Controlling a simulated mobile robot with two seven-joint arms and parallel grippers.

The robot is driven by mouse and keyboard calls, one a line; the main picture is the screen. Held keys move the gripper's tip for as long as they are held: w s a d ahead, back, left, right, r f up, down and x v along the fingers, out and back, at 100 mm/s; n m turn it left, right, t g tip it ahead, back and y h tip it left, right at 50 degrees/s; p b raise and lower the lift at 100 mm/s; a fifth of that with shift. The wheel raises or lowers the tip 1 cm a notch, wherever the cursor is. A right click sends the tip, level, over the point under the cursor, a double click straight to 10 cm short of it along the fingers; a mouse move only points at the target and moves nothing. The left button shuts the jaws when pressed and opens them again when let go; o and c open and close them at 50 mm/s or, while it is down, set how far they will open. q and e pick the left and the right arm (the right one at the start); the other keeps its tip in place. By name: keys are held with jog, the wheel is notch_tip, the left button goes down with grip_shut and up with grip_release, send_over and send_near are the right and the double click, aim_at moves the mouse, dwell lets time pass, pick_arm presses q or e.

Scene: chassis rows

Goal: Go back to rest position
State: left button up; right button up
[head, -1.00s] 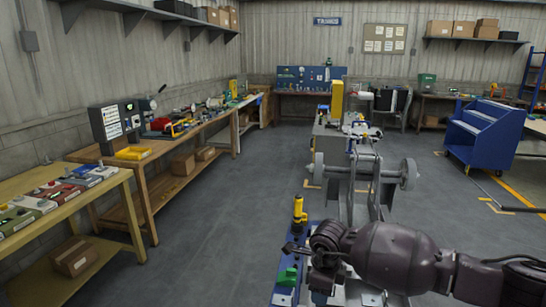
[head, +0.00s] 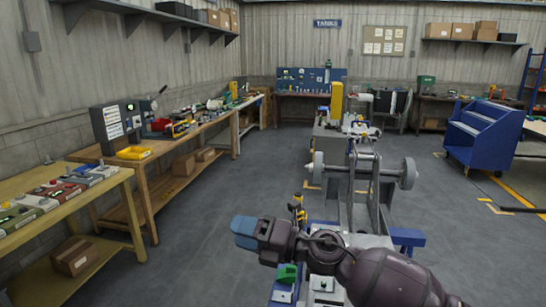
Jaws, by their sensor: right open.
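My right arm comes in from the lower right. My right gripper (head: 244,233) reaches left across the front of the near workstation, with its blue-grey fingers pointing left. It is open, and nothing shows between the fingers. The grey metal chassis (head: 352,188), with round wheels on its axle, stands just behind my right arm. A yellow and black upright part (head: 298,205) stands just behind the gripper, its lower portion hidden by it. My left gripper is out of view.
A green part (head: 287,273) sits on the near station below my right forearm. A wooden table (head: 95,205) with several parts stands at left, and a long workbench runs behind it. A blue stepped cart (head: 485,135) stands at right. The floor (head: 200,245) between is clear.

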jog(key=s+d+f+m+t+h+b, duration=0.15)
jog(key=d+f+m+t+h, duration=0.45)
jog(key=d+f+m, duration=0.65)
jog(key=d+f+m+t+h+b, duration=0.3)
jog(key=d+f+m+t+h, duration=0.35)
jog(key=m, duration=1.05)
jog(key=s+d+f+m+g+h+b, duration=0.1)
jog(key=s+d+f+m+g+h, duration=0.2)
jog(key=s+d+f, duration=0.4)
jog(key=s+d+f+m+g+h+b, duration=0.2)
jog(key=s+d+f, duration=0.5)
jog(key=s+f, duration=1)
jog(key=m+g+h, duration=0.1)
jog(key=m, duration=0.1)
jog(key=shift+s+d+f+m+b, duration=0.15)
jog(key=shift+s+f+m+b, duration=0.15)
jog(key=shift+f+m, duration=0.1)
